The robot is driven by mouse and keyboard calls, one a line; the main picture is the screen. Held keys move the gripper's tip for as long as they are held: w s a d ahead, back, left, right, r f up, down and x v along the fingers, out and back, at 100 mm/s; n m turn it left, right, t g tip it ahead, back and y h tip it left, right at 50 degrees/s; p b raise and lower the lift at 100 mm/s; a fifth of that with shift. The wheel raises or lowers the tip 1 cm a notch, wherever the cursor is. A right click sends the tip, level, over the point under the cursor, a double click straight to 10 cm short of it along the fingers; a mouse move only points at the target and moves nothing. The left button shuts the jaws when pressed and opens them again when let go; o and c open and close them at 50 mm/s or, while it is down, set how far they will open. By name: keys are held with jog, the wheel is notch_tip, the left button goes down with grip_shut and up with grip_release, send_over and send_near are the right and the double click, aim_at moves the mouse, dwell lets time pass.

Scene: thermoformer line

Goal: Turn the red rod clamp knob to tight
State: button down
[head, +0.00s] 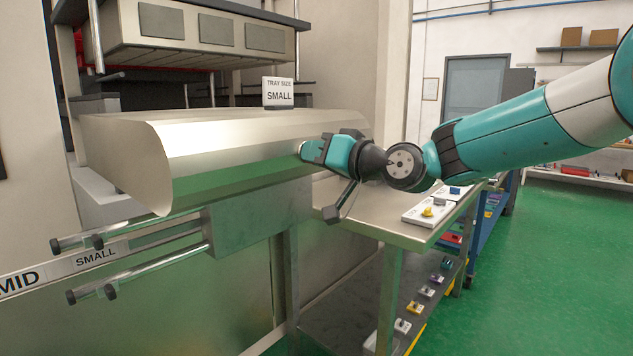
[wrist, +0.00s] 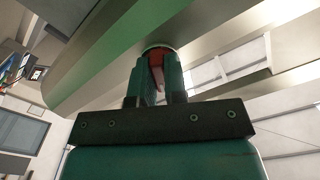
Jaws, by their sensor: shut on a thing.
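The red knob (wrist: 157,73) shows in the wrist view as a small red part between the two teal fingers. Most of it is hidden by the fingers, and its turned position cannot be read. My gripper (wrist: 158,56) is shut on it, with the fingertips close to the metal surface. In the head view my gripper (head: 304,151) reaches the right part of the long shiny metal cover (head: 215,150). The knob is hidden by the gripper in that view.
Two rods (head: 150,268) with dark end stops stick out at the left, by a scale marked MID and SMALL (head: 95,256). A TRAY SIZE SMALL sign (head: 278,92) stands on the cover. A steel bench (head: 405,232) with small parts lies below my arm. Green floor is clear at right.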

jog(key=n+b, duration=0.1)
jog(key=b, duration=0.1)
jog(key=n+b, duration=0.2)
jog(key=shift+f, duration=0.35)
jog(key=shift+r+n+b, duration=0.2)
jog(key=shift+n+b, duration=1)
jog(key=shift+b, duration=0.1)
jog(key=shift+r, duration=0.1)
jog(key=c, duration=1.2)
grip_release()
jog(key=shift+o, duration=0.2)
jog(key=b+v, duration=0.3)
jog(key=v, duration=1.4)
jog(key=shift+d+b, duration=0.2)
jog(key=shift+b, duration=0.2)
jog(key=shift+s, duration=0.15)
